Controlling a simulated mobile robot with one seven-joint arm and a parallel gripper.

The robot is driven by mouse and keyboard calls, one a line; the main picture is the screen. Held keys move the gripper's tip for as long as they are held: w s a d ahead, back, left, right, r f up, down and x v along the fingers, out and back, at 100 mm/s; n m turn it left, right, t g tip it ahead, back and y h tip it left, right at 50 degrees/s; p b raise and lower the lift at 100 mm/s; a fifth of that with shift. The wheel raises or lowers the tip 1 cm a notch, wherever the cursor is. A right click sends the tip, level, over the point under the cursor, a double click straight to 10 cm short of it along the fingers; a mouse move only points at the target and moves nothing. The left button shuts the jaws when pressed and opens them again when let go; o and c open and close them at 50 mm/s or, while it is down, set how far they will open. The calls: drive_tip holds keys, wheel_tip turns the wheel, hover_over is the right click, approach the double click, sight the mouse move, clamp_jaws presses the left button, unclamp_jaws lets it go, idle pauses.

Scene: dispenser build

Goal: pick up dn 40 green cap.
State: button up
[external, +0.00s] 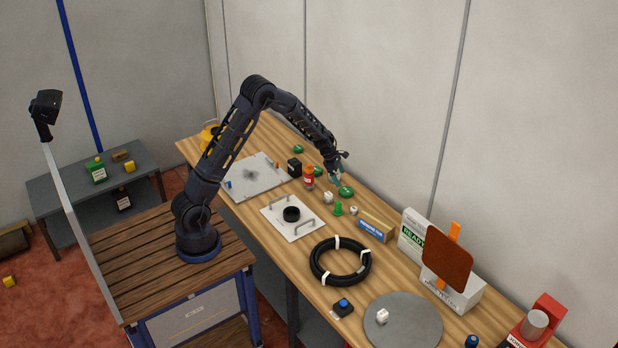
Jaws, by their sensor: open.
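Several small green caps lie on the wooden workbench: one at the back (298,149), one in the middle (318,171) and one nearest my gripper (346,191). Their size markings are too small to read, so I cannot tell which is the DN 40 one. My gripper (338,182) is open and points down just above and left of the nearest green cap. I cannot tell whether its fingers touch the cap. A green pawn-like piece (338,209) stands just in front.
A white plate with handles (280,226), a black hose coil (313,265) and a grey disc (420,325) lie further forward. The wall runs behind the bench.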

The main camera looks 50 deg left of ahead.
sight(346, 190)
drive_tip(key=x, duration=0.8)
drive_tip(key=shift+d+f, duration=0.15)
drive_tip(key=shift+d, duration=0.1)
drive_tip(key=c, duration=1.1)
